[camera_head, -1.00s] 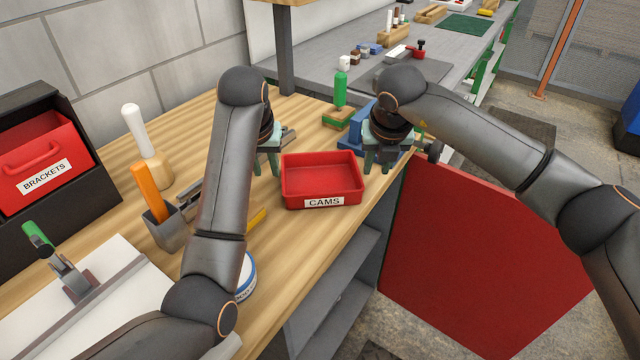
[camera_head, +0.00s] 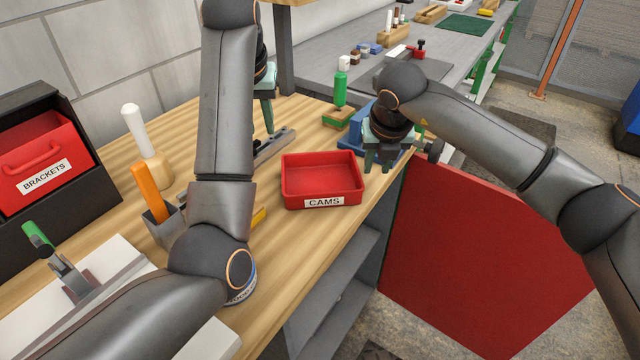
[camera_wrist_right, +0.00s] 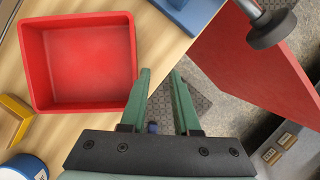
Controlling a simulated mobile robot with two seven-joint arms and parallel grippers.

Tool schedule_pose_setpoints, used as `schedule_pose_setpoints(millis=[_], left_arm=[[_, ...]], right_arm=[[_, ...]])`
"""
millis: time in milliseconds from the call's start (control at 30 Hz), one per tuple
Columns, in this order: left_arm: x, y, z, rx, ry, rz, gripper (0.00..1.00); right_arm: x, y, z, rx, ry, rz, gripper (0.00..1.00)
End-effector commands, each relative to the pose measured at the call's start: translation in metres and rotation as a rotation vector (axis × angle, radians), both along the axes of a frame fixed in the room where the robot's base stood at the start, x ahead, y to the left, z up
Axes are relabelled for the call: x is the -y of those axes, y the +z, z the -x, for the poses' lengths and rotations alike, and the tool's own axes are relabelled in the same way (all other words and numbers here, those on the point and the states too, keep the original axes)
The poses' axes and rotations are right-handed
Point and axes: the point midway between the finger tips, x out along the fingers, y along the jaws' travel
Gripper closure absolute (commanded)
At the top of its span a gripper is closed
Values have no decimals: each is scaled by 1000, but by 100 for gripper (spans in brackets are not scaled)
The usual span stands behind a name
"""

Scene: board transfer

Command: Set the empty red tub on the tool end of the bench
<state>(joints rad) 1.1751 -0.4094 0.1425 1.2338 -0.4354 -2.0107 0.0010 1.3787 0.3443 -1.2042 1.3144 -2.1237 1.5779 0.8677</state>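The empty red tub (camera_head: 321,180), labelled CAMS, sits upright on the wooden bench top (camera_head: 290,247) near its right edge. In the right wrist view the tub (camera_wrist_right: 85,60) lies left of the fingers, with nothing inside. My right gripper (camera_head: 378,168) is just right of the tub; its fingers (camera_wrist_right: 161,72) are apart with nothing between them. My left gripper (camera_head: 268,130) is behind and left of the tub, clear of it, partly hidden by its own arm; its opening does not show.
A red BRACKETS bin (camera_head: 42,165) stands at the left. A green-handled tool (camera_head: 340,90) and a blue object (camera_head: 360,128) are behind the tub. An orange-handled tool (camera_head: 149,190) stands in a grey holder. A red panel (camera_head: 480,265) hangs right of the bench.

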Motion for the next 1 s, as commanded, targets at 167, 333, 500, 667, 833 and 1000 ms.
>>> schedule_pose_setpoints(millis=[167,333,500,667,833,1000], left_arm=[[0,0,0,0,0,0,70],[0,0,0,0,0,0,70],[0,0,0,0,0,0,70],[0,0,0,0,0,0,70],[0,0,0,0,0,0,70],[0,0,0,0,0,0,70]], right_arm=[[0,29,9,7,1,-2,70],[0,64,23,6,-1,-1,70],[0,91,35,5,0,0,70],[0,105,41,3,-2,-1,70],[0,108,42,1,-1,0,70],[0,108,42,1,-1,0,70]])
